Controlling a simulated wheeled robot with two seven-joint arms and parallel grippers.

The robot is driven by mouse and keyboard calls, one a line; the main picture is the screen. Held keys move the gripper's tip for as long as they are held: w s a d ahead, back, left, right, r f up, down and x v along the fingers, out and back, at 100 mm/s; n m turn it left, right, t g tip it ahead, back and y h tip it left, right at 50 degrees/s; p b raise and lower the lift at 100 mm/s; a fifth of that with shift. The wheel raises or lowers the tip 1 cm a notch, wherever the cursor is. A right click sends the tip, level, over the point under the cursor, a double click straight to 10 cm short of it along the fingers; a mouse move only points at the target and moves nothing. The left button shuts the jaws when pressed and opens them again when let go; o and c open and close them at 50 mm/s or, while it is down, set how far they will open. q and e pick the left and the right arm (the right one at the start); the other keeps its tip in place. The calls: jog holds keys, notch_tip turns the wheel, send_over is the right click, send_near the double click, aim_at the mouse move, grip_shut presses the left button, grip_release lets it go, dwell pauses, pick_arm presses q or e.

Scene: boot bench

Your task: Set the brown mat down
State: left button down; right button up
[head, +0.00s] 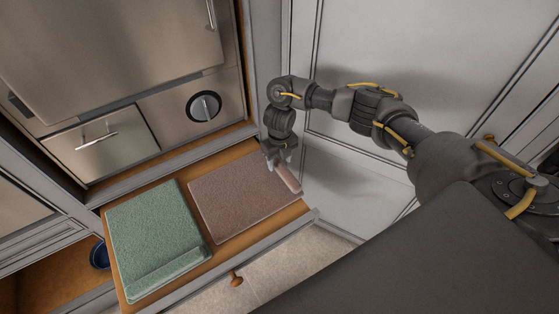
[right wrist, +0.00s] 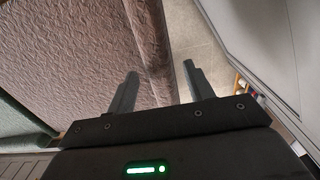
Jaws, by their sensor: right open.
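The brown mat (head: 240,195) lies flat in the right part of the open drawer, with a raised, rolled strip along its right edge. It also fills the upper left of the right wrist view (right wrist: 75,60). My right gripper (head: 279,160) is over that right edge. In the right wrist view its two fingers (right wrist: 160,72) are apart, with the mat's raised edge between or just beyond them; I cannot tell whether they touch it. A green mat (head: 150,235) lies beside the brown one on the left, with a raised strip along its near side. My left gripper is not in view.
The wooden drawer (head: 232,248) has a front panel with an orange knob (head: 236,280). A steel appliance with a dark dial (head: 204,106) stands behind. A grey panelled door (head: 350,190) is close on the right. A blue round item (head: 99,255) sits in a lower compartment at left.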

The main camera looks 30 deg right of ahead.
notch_tip(320, 180, up, 12)
jog(key=p, duration=0.1)
jog(key=shift+f, duration=0.2)
dwell(0.3)
